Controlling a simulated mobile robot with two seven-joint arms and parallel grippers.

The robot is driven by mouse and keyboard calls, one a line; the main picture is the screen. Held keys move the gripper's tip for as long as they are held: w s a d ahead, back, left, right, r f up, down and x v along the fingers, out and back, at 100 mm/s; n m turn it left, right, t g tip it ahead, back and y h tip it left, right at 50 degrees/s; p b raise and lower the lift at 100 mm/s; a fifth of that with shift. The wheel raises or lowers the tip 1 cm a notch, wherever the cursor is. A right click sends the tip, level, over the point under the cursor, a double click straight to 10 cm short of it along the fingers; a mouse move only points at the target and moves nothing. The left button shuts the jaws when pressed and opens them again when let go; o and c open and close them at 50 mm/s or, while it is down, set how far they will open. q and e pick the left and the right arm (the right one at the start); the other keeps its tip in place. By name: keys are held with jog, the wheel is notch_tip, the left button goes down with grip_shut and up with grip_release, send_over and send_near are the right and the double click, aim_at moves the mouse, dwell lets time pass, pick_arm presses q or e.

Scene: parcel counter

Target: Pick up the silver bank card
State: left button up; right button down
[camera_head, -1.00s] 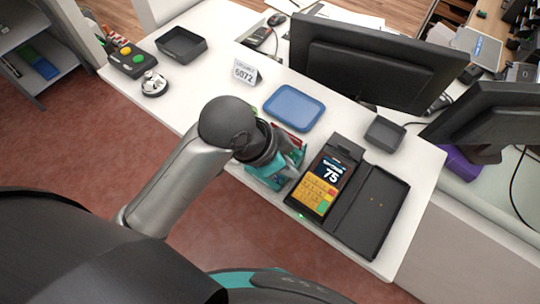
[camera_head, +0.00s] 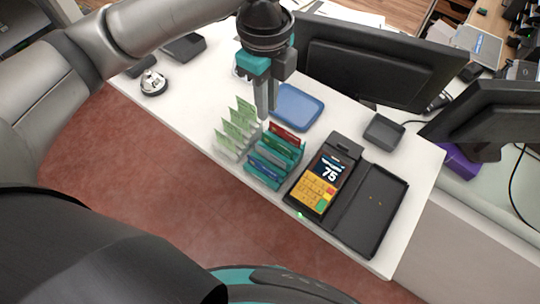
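The silver bank card (camera_head: 271,157) stands in a teal card rack (camera_head: 253,182) at the counter's near edge. A red card (camera_head: 286,133) stands behind it, with a green one between, and a blue card (camera_head: 264,168) stands in front. My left gripper (camera_head: 267,112) points down above and behind the rack, near the red card, with no card seen in it. Its grey fingers look close together and I cannot tell whether a gap is between them. My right gripper is out of view.
A clear holder with green notes (camera_head: 238,123) stands just left of the rack. A card terminal (camera_head: 320,185) and an open black tray (camera_head: 371,210) are to the right. A blue tray (camera_head: 296,106) lies behind. A bell (camera_head: 153,84) sits far left.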

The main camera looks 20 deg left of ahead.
pick_arm(q)
send_over(268, 152)
notch_tip(268, 152, down, 10)
jog(key=shift+f+b, duration=0.55)
jog(key=shift+f, duration=2.05)
grip_shut()
